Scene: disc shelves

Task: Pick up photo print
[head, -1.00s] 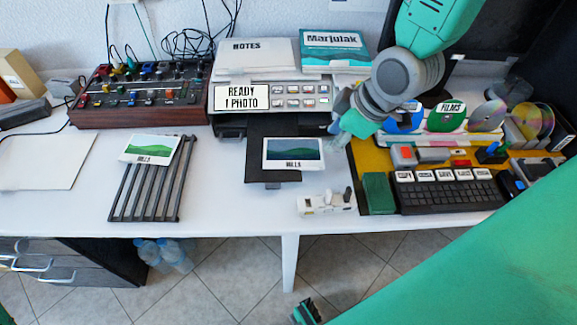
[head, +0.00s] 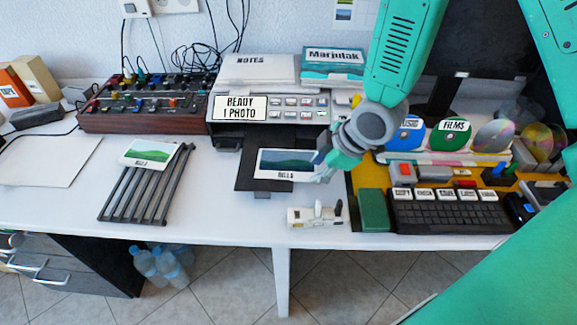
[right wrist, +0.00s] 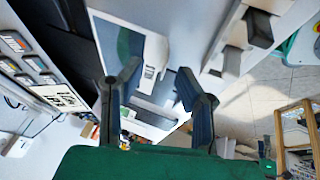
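My right gripper (head: 325,170) is at the print's right edge in the head view. In the right wrist view the right gripper (right wrist: 160,70) has its two fingers spread, with the print (right wrist: 128,45) just beyond them and partly behind the left finger. Nothing is held between the fingers. Whether a finger touches the print cannot be told. A similar print (head: 150,154) rests on a dark slatted rack (head: 137,200) at left. My left gripper is out of view.
A small white device (head: 316,214) stands in front of the tray, near the table's front edge. A green box (head: 374,210) and a black keyboard (head: 445,212) sit to the right. Discs (head: 452,137) stand behind. A mixer (head: 145,108) is at back left.

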